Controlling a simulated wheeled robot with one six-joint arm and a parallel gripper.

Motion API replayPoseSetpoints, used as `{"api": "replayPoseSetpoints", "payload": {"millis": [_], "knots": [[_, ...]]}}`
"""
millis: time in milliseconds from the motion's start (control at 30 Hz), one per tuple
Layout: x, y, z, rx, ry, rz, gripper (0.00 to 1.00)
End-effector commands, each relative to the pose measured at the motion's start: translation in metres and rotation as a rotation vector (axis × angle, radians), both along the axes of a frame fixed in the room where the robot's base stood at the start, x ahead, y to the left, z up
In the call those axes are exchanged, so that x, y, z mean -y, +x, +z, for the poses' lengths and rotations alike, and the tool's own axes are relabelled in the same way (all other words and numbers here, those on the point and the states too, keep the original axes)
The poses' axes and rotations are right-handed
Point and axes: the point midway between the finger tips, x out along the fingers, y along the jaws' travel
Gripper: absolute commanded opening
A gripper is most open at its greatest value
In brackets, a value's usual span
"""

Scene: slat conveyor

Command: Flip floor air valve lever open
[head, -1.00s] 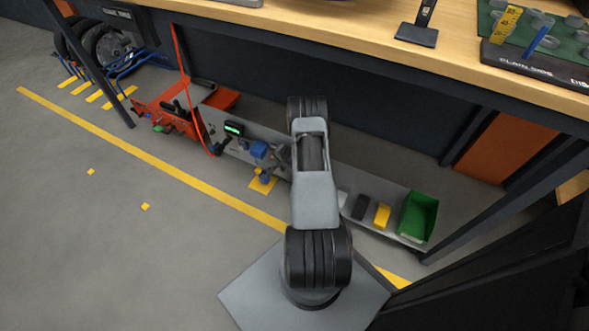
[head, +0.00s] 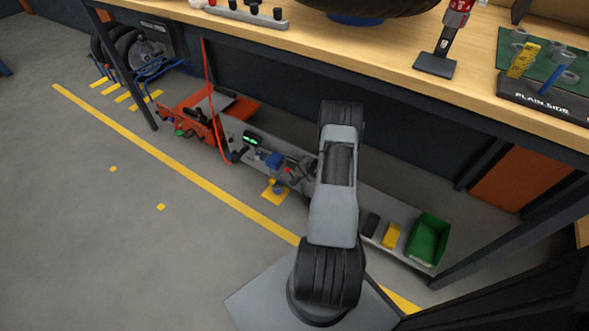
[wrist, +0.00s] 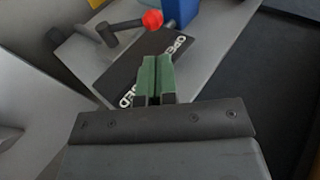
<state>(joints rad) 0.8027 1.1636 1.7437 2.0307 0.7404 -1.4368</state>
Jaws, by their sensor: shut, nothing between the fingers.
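In the wrist view a dark lever with a red knob (wrist: 152,19) runs right from a dark pivot (wrist: 107,35). A black label plate (wrist: 130,66) with partly covered white lettering, "OPE" at one end and "ED" at the other, lies beside it on a grey surface. My gripper (wrist: 157,80) has green fingertips pressed together, with nothing between them. The fingertips cover part of the plate and sit below the knob in the picture. Contact with the lever does not show. In the head view my arm hides the gripper and lever.
A blue block (wrist: 181,12) stands close to the knob. In the head view a low grey shelf under the workbench (head: 390,40) holds a yellow block (head: 391,236) and a green bin (head: 428,240). An orange unit (head: 200,117) is at left.

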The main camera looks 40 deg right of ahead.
Motion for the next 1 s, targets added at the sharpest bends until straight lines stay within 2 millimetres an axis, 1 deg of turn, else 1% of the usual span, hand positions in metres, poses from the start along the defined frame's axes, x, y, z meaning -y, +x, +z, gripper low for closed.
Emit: {"api": "replayPoseSetpoints", "payload": {"millis": [33, 100, 300, 400, 600, 1000], "knots": [[-0.001, -0.006, 0.011, 0.0, 0.0, 0.002, 0.0], [-0.002, -0.014, 0.02, -0.001, 0.0, 0.006, 0.0], [-0.001, -0.034, 0.039, -0.001, 0.0, 0.01, 0.0], [-0.001, -0.04, 0.045, -0.001, 0.0, 0.012, 0.0], [0.0, -0.046, 0.05, -0.001, 0.0, 0.011, 0.0], [0.001, -0.047, 0.05, -0.001, 0.0, 0.01, 0.0]]}}
